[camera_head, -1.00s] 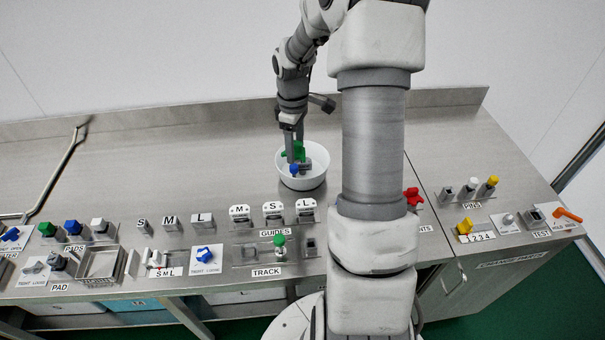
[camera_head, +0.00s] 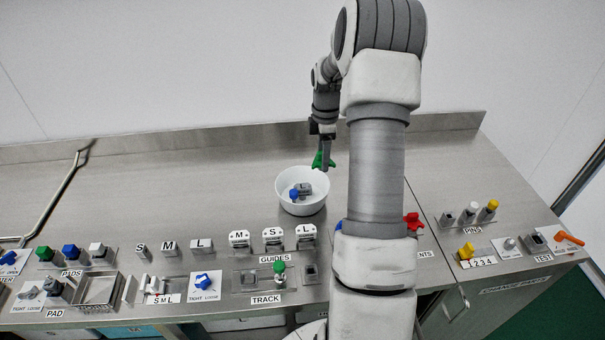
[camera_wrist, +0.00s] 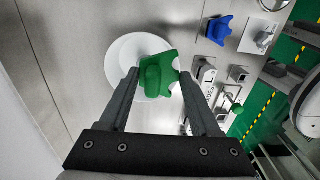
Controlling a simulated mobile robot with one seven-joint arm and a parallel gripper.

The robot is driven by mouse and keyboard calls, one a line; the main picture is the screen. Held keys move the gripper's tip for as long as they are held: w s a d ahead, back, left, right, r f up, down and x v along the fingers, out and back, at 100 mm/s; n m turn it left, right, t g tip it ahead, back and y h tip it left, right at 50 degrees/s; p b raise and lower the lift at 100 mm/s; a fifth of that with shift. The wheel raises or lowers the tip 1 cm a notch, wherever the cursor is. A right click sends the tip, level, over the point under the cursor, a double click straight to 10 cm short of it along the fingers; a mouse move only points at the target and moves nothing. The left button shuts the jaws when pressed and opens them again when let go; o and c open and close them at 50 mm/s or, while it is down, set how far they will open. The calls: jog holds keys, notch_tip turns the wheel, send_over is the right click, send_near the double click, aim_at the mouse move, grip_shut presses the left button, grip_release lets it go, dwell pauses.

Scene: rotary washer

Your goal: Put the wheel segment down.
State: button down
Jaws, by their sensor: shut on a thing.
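My gripper (camera_wrist: 158,85) is shut on a green wheel segment (camera_wrist: 156,74), whose curved, notched body sits between the fingertips in the wrist view. In the head view the green segment (camera_head: 322,160) hangs from my gripper (camera_head: 326,150) above the back right rim of the white bowl (camera_head: 302,208). A grey part with a blue piece (camera_head: 297,193) lies inside the bowl. In the wrist view the segment hides much of the bowl (camera_wrist: 122,62). A blue segment (camera_wrist: 218,30) lies on the counter, apart from my gripper.
The steel counter (camera_head: 210,180) is clear left of the bowl and behind it. A red segment (camera_head: 413,221) sits right of my arm, which hides part of the counter.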

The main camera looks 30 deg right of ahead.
jog(key=w+a+f, duration=0.1)
jog(key=f, duration=0.1)
jog(key=w+a+f+p, duration=0.1)
jog(key=w+f, duration=0.1)
jog(key=f, duration=0.1)
jog(key=w+a+f+p, duration=0.1)
jog(key=w+f, duration=0.1)
jog(key=shift+w+a+f, duration=0.1)
jog(key=shift+w+f, duration=0.1)
jog(key=shift+f, duration=0.2)
jog(key=shift+f+b, duration=0.65)
jog(key=shift+b, duration=0.05)
jog(key=shift+c, duration=0.5)
grip_release()
jog(key=shift+r, duration=0.15)
